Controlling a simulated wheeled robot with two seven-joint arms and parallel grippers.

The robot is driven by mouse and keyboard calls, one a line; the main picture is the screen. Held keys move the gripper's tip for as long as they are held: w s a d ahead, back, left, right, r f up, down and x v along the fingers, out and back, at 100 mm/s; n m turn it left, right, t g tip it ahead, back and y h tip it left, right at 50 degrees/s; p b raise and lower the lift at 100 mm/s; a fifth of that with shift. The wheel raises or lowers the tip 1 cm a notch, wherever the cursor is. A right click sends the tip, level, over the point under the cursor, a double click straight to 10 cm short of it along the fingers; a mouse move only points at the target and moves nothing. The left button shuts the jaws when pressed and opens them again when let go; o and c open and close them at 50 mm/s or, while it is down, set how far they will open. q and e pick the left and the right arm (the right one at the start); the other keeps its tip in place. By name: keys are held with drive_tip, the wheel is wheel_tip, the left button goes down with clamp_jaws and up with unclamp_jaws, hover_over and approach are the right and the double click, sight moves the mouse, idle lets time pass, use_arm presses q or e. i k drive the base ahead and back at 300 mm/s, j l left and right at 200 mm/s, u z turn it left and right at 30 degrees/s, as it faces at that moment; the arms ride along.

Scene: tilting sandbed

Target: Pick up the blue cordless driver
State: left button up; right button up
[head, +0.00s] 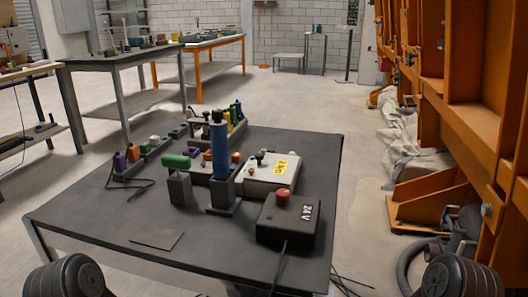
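The blue cordless driver (220,150) stands upright as a blue cylinder with a dark top. It sits in a dark holder (223,195) near the middle of the dark table (90,218); its lower end is hidden inside. Nothing grips it. Neither of my grippers shows in the head view. Only dark rounded parts of my arms show at the bottom left and bottom right corners, well apart from the driver.
A green-handled tool (175,161) stands left of the driver. Right of it are a pale box with a yellow label (270,174) and a black 24 V box (288,220) with a red button. Cables hang off the front. The table's front left is mostly clear.

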sight(218, 133)
drive_tip(key=j+z, duration=0.3)
drive_tip(key=k+j+z, duration=0.25)
drive_tip(key=j, duration=0.2)
drive_tip(key=j+z, duration=0.3)
drive_tip(key=k+j+z, duration=0.3)
drive_tip(key=i+j, duration=0.05)
drive_tip(key=j, duration=0.1)
